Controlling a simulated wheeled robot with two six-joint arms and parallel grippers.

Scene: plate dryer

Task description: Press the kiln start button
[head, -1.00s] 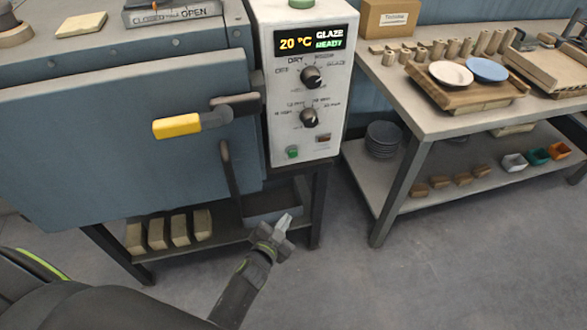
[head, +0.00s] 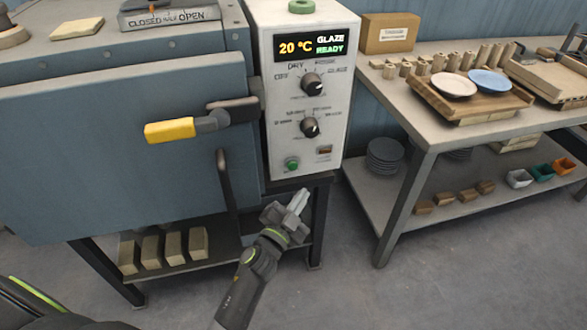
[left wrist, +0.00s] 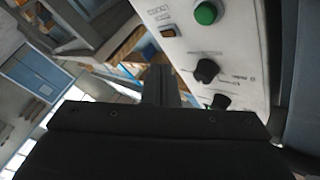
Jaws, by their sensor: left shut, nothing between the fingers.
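The kiln's white control panel (head: 341,100) has a display reading 20 °C, GLAZE, READY. The green start button (head: 292,164) sits at its lower left, and it also shows in the left wrist view (left wrist: 206,13). A second green knob (head: 301,6) is on top of the panel. Two black dials (head: 311,84) are above the button. My left gripper (head: 298,201) is shut and empty, just below the panel and a little right of the button, apart from it. In the left wrist view the shut fingers (left wrist: 160,75) point toward the panel side. My right gripper is not in view.
The kiln door (head: 110,160) has a yellow-gripped handle (head: 170,131) left of the panel. A workbench (head: 420,120) with plates stands at the right. Open floor lies between.

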